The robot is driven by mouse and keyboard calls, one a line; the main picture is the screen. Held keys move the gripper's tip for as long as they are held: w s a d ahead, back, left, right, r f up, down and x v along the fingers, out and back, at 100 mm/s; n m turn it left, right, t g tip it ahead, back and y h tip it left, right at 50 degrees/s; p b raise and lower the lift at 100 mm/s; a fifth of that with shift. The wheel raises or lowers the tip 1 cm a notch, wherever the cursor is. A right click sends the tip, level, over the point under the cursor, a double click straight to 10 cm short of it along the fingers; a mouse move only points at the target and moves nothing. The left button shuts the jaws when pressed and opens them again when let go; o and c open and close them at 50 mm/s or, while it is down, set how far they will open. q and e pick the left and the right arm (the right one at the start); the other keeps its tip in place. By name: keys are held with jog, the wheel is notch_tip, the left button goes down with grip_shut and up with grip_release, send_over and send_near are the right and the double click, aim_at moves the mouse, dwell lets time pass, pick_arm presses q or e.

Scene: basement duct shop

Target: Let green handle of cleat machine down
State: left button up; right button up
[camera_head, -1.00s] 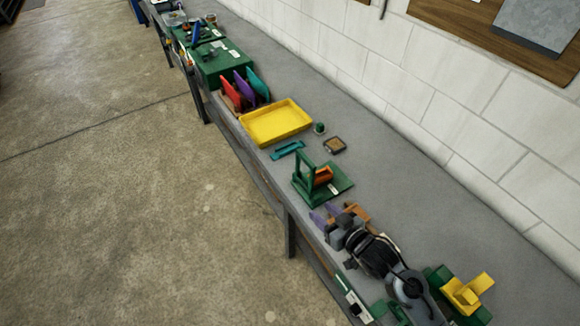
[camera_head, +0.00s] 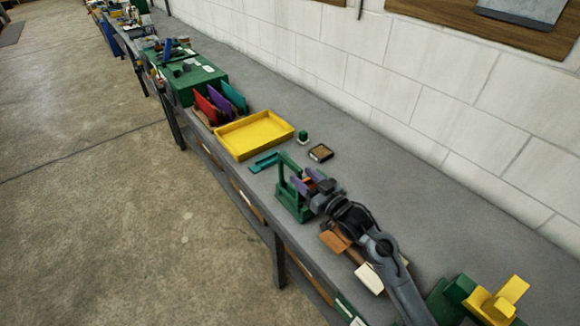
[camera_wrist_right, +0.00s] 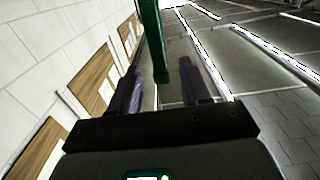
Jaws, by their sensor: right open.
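The green cleat machine (camera_head: 292,205) stands on the grey bench, in front of the yellow tray. Its green handle (camera_head: 290,162) is raised. My right gripper (camera_head: 308,181) reaches the machine from the lower right and partly covers it. In the right wrist view a green bar, seemingly the handle (camera_wrist_right: 152,40), runs down between the two purple fingers of my right gripper (camera_wrist_right: 161,85). The fingers are apart, with gaps visible beside the bar. Whether either finger touches it cannot be told. My left gripper is not in view.
The yellow tray (camera_head: 252,137), a teal strip (camera_head: 264,162), a small green object (camera_head: 303,137) and a small dark-framed square (camera_head: 320,153) lie near the machine. Wooden pieces (camera_head: 334,241) lie near my arm. A yellow and green device (camera_head: 495,303) stands at lower right.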

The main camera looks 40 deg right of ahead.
aim_at(290, 165)
jog(key=shift+w, duration=3.45)
jog(key=shift+c, duration=0.5)
grip_shut()
